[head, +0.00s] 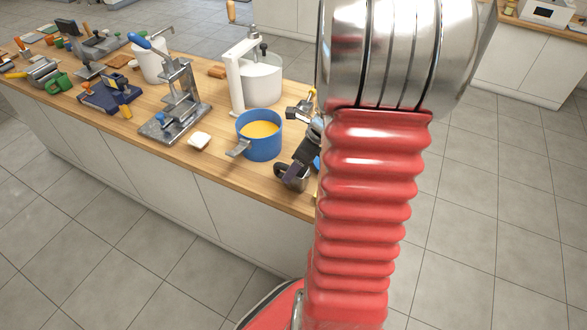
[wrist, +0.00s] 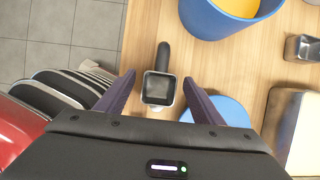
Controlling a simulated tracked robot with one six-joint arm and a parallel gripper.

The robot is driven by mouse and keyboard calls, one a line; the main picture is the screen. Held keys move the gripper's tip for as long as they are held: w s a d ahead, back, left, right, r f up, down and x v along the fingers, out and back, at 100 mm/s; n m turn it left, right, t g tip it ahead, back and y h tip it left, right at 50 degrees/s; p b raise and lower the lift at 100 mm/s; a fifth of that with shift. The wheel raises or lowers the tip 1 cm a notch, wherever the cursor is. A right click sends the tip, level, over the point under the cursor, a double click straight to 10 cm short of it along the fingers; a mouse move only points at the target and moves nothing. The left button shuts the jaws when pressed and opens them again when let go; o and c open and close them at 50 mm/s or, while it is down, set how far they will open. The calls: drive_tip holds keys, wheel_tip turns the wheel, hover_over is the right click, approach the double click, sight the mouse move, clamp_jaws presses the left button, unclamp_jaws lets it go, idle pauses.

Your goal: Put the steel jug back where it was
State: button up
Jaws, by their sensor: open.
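The small steel jug (wrist: 158,90) stands on the wooden worktop in the wrist view, seen from above, with a dark inside and a black handle (wrist: 163,56) pointing up the picture. My gripper (wrist: 159,77) is open, with one purple finger on each side of the jug. A gap shows between the jug and each finger, so the jug is not clasped. In the head view the jug (head: 299,184) is partly hidden by a finger and my arm, near the worktop's front edge.
A blue pot (head: 262,147) of yellow liquid stands close by; it also shows in the wrist view (wrist: 205,20). A blue disc (wrist: 213,104) lies by my right finger. A lever press (head: 178,105) and white stand (head: 236,85) are farther along the worktop (head: 225,165).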

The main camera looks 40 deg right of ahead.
drive_tip(key=v, duration=0.9)
drive_tip(key=shift+r, duration=0.15)
idle(0.4)
drive_tip(key=w+a+r+n+h, duration=0.1)
drive_tip(key=a+r+n, duration=0.2)
drive_tip(key=a+n, duration=0.45)
drive_tip(key=a+r+n, duration=0.4)
drive_tip(key=a+n, duration=0.3)
drive_tip(key=a, duration=0.2)
drive_tip(key=s+a+r+n, duration=0.2)
drive_tip(key=s+a+n, duration=0.1)
drive_tip(key=a+n, duration=0.3)
drive_tip(key=s+a+r+n+t, duration=0.1)
drive_tip(key=s+a+r+n, duration=0.1)
drive_tip(key=a+n, duration=0.4)
drive_tip(key=s+n, duration=0.1)
drive_tip(key=n, duration=0.4)
drive_tip(key=shift+s+a+h, duration=0.15)
drive_tip(key=shift+a+h, duration=0.15)
drive_tip(key=shift+a, duration=0.05)
